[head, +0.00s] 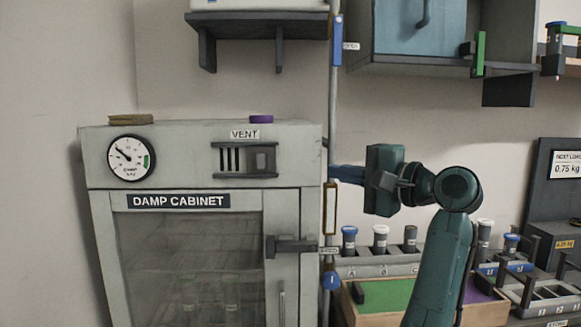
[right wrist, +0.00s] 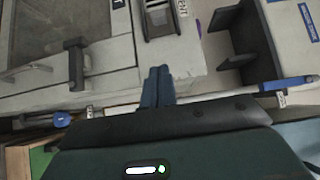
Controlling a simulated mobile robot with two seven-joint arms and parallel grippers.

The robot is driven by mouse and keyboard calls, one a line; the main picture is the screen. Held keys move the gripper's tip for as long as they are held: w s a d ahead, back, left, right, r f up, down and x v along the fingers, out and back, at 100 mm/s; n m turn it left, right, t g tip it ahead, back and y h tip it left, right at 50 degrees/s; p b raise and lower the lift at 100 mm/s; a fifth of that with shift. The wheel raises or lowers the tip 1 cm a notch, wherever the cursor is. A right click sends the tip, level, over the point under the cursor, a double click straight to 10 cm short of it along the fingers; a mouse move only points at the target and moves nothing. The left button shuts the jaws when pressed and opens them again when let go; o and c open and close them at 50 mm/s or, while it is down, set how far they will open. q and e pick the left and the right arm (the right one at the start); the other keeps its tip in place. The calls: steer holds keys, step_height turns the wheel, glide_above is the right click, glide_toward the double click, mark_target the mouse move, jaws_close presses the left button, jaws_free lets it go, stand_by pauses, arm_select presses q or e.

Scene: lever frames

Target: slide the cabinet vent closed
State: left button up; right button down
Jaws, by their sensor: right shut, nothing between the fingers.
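The grey damp cabinet (head: 100,158) stands at the left in the head view. Its vent (head: 218,160) is on the upper front, under a VENT label. Dark slots show in the vent's left part, and a grey slider with a small knob (head: 262,160) covers the right part. The vent also shows at the top of the right wrist view (right wrist: 160,20). My right gripper (head: 332,172) is right of the vent, by the cabinet's right edge, and apart from the slider. Its blue fingers (right wrist: 157,72) are together and empty. My left gripper is not in view.
A round dial (head: 131,158) is left of the vent. A door handle (head: 290,246) sticks out below it. A vertical pipe (head: 332,110) runs just right of the cabinet. A shelf (head: 262,22) hangs above. A purple item (head: 261,119) lies on the cabinet top.

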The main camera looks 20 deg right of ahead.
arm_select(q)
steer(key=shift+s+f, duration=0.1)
arm_select(e)
steer(key=shift+s+r, duration=0.15)
steer(key=shift+r, duration=0.1)
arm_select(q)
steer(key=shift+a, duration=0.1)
arm_select(e)
steer(key=p, duration=0.2)
glide_toward(266, 161)
steer(key=w, duration=0.4)
steer(key=shift+d+r, duration=0.15)
steer(key=shift+d, duration=0.05)
steer(key=a, duration=0.3)
steer(key=shift+w+p, duration=0.3)
steer(key=shift+p, duration=0.1)
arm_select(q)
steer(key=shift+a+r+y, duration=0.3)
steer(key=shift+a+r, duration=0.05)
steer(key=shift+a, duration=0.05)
arm_select(e)
steer(key=shift+w+a, duration=0.1)
steer(key=shift+a, duration=0.15)
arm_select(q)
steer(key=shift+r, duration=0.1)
arm_select(e)
steer(key=shift+a, duration=0.15)
